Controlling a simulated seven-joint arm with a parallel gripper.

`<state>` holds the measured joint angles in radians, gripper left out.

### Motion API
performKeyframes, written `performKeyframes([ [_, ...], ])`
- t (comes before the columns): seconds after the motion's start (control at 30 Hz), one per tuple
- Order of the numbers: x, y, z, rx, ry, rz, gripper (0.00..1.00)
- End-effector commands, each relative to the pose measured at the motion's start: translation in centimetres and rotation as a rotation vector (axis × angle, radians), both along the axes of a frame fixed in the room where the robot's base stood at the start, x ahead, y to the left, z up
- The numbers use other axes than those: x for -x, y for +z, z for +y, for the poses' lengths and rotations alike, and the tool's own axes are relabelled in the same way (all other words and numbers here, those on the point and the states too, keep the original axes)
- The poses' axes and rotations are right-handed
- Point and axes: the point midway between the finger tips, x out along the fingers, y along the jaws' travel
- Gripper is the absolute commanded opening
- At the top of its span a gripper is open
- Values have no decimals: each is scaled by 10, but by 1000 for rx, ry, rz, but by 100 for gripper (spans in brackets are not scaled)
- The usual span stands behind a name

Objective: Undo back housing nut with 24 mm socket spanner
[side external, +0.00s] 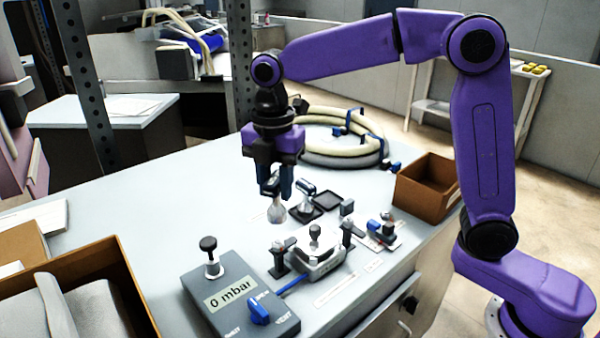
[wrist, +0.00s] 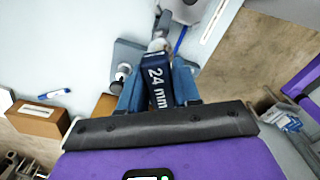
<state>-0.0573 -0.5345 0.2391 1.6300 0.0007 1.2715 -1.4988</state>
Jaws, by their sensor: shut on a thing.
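My gripper (side external: 275,188) is shut on the 24 mm socket spanner, whose dark handle marked "24 mm" (wrist: 157,85) shows between the blue fingers in the wrist view. The spanner's silver socket end (side external: 277,212) points down and appears clear of the bench. A metal housing (side external: 318,258) with a knob on top sits on the bench, lower right of the socket in the side view. Dark posts with metal fittings stand at its left (side external: 280,256) and right (side external: 347,232). I cannot tell which fitting is the back housing nut.
A second dark-handled tool (side external: 306,188) stands at a black holder behind the housing. A grey gauge box (side external: 238,303) reading "0 mbar" has a blue lever. A coiled hose (side external: 345,158) and brown box (side external: 428,186) lie farther back.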

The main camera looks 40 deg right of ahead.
Motion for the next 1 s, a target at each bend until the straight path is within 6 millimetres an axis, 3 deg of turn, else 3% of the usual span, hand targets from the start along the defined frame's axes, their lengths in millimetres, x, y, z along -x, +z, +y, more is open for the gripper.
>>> performKeyframes([
  [0.53,0,-39,2,1,5,2,0],
  [1.0,0,-44,1,0,4,-1,0],
])
